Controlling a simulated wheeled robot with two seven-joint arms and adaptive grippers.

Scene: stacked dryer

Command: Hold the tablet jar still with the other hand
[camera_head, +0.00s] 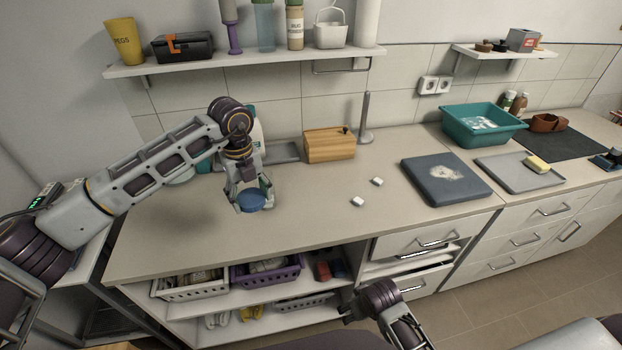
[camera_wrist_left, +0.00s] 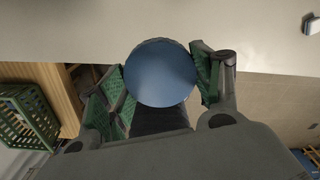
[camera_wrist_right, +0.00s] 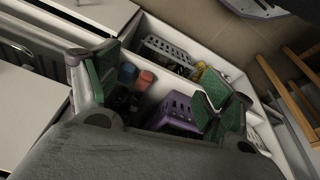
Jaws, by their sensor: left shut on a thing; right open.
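The tablet jar shows a round blue lid (camera_head: 251,200) at the left part of the counter. In the left wrist view, the lid (camera_wrist_left: 160,73) lies between the green finger pads, and the jar's body below is mostly hidden. My left gripper (camera_head: 250,196) is shut on the jar from the sides. I cannot tell whether the jar's base touches the counter. My right gripper (camera_head: 364,306) is open and empty, low in front of the cabinet and well away from the jar; it also shows in the right wrist view (camera_wrist_right: 160,85).
Two small white blocks (camera_head: 358,201) lie on the counter right of the jar. A wooden box (camera_head: 329,146) and a paper-roll stand (camera_head: 366,118) are behind. Below, open shelves hold a purple basket (camera_head: 240,279). The counter's front edge lies between the grippers.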

